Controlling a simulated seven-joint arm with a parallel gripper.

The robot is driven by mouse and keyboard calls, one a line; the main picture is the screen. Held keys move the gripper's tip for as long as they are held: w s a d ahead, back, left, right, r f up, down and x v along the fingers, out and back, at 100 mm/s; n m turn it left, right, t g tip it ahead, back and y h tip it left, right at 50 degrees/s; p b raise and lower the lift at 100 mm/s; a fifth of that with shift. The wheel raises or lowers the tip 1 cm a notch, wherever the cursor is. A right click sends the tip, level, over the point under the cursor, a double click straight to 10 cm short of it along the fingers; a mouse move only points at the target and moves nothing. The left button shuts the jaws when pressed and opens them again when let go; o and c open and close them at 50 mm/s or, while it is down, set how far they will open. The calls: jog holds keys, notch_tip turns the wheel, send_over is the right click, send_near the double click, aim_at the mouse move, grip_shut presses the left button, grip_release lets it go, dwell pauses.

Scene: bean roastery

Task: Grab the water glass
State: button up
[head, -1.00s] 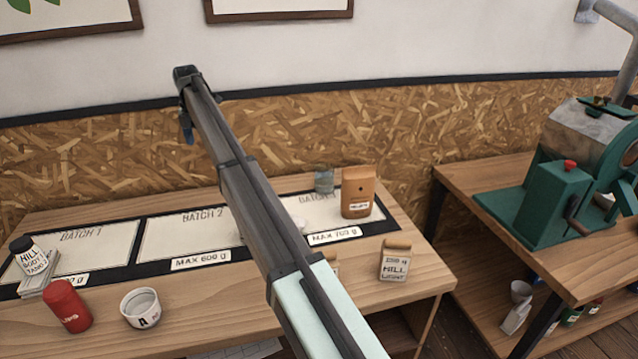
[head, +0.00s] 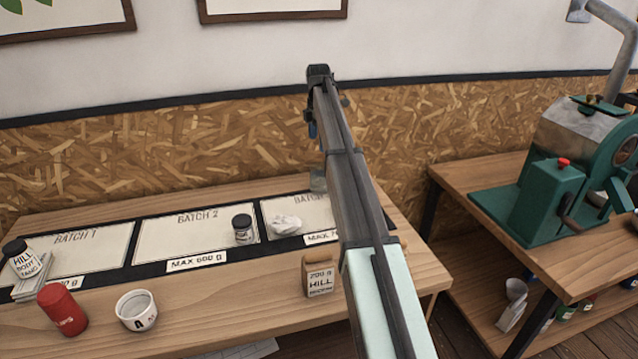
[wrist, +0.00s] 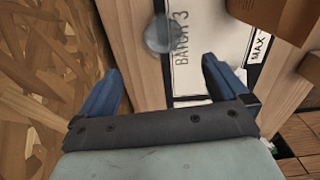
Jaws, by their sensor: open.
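The water glass is a small clear grey-blue cup (head: 317,181) at the back of the Batch 3 area in the head view, partly covered by my arm. In the wrist view the glass (wrist: 158,35) lies ahead of the gap between my fingers, beside the Batch 3 panel. My gripper (wrist: 160,75) is open and empty, with blue fingers spread apart. In the head view my gripper (head: 312,130) shows only in part, raised well above the table in front of the chipboard wall. The fingers are not touching the glass.
An orange-brown bag (wrist: 270,18) stands right of the glass in the wrist view. A dark jar (head: 242,228), a crumpled white cloth (head: 286,224) and a 200 g Hill bag (head: 318,275) are on the table. A green machine (head: 545,195) stands on the right bench.

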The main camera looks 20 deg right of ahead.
aim_at(319, 174)
jog(key=f+m, duration=0.1)
jog(key=f, duration=0.3)
jog(key=f+m, duration=0.1)
jog(key=f, duration=0.4)
jog(key=f+m, duration=0.1)
jog(key=f, duration=0.4)
jog(key=shift+s+d+m, duration=0.1)
jog(key=shift+s+m, duration=0.2)
jog(key=shift+m, duration=0.1)
jog(key=c, duration=1.3)
